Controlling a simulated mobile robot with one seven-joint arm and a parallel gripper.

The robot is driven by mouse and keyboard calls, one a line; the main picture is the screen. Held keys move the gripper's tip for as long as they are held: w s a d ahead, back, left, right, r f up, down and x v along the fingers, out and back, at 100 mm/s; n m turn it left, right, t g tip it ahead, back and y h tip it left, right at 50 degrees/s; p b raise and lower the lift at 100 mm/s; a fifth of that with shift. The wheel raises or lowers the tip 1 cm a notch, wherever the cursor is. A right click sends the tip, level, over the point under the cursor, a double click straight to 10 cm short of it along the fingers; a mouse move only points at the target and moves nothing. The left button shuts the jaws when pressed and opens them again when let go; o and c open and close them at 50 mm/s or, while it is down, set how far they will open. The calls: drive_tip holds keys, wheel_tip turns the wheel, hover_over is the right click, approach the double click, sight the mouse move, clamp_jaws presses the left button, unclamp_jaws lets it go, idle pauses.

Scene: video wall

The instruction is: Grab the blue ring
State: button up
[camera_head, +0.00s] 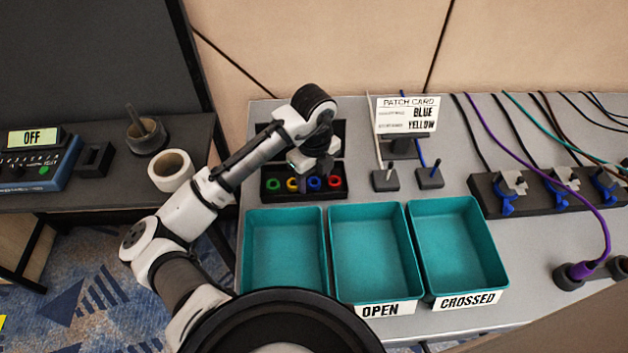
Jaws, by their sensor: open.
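The blue ring (314,184) sits in a black holder (304,194) on the grey table, between a yellow ring (292,184) on its left and a red ring (334,183) on its right. A green ring (273,185) is at the left end of the row. My gripper (312,172) is open and hangs just above the holder, over the yellow and blue rings. Its fingers are small and dark here, and the exact gap to the blue ring cannot be told. The arm hides part of the area behind the holder.
Teal trays (410,296) stand in front of the holder, with OPEN and CROSSED labels. A card on a stand (407,115) reads BLUE and YELLOW. Black-based cable plugs (385,180) stand right of the holder. A cable block (550,194) is farther right. A white tape roll (171,170) lies left.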

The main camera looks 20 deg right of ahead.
drive_tip(key=shift+f, duration=0.15)
drive_tip(key=c, duration=1)
drive_tip(key=shift+c, duration=0.2)
